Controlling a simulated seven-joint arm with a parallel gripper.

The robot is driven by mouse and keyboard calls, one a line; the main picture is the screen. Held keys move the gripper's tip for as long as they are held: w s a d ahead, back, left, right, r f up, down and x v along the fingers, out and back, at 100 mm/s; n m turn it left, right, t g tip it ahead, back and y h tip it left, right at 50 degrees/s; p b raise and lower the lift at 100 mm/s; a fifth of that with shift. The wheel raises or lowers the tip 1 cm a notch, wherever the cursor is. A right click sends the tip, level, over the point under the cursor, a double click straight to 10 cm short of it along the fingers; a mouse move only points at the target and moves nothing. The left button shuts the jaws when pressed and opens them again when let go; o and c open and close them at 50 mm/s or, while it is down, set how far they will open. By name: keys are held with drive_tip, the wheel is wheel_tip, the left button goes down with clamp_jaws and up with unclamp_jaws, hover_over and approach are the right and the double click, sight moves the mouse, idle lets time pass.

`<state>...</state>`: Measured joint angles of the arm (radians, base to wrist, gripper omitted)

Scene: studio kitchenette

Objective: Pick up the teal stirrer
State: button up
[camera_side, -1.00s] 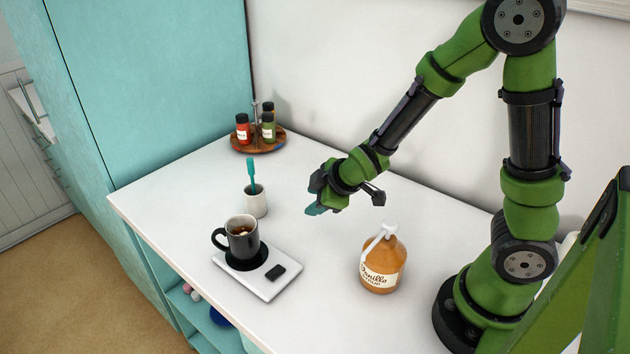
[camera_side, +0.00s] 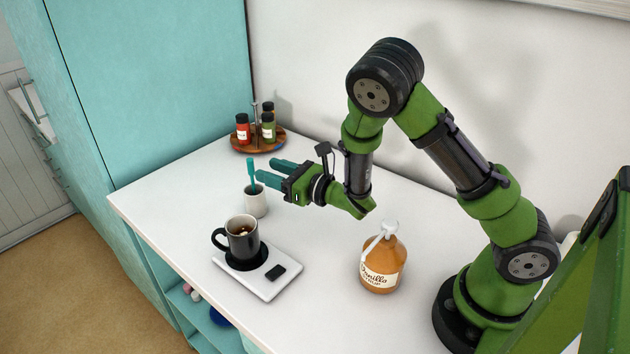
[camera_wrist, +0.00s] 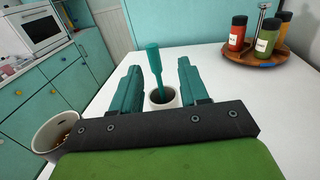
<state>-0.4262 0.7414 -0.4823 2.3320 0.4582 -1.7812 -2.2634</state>
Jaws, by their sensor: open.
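The teal stirrer (camera_side: 252,172) stands in a small white cup (camera_side: 256,203), its paddle end sticking up above the rim. In the wrist view the stirrer (camera_wrist: 154,62) leans slightly to the left in the cup (camera_wrist: 164,105); its lower end is hidden inside. My gripper (camera_side: 268,170) is level and points left at the stirrer in the side view, with its teal fingers open. In the wrist view my gripper (camera_wrist: 158,70) has one finger on each side of the stirrer in the picture, with nothing held. Whether the stirrer is fully between the fingertips, I cannot tell.
A black mug (camera_side: 243,240) with a drink stands on a white warmer plate (camera_side: 285,288) in front of the cup. A syrup bottle (camera_side: 383,264) stands to the right. A wooden spice carousel (camera_side: 240,148) with jars is at the back. The teal cabinet (camera_side: 150,80) rises behind the counter's left end.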

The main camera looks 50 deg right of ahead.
sight(252, 176)
drive_tip(key=w, duration=0.2)
drive_tip(key=w+a, duration=0.1)
drive_tip(key=w, duration=0.2)
drive_tip(key=shift+w+a+f, duration=0.15)
drive_tip(key=shift+w+a, duration=0.2)
drive_tip(key=shift+w, duration=0.05)
clamp_jaws()
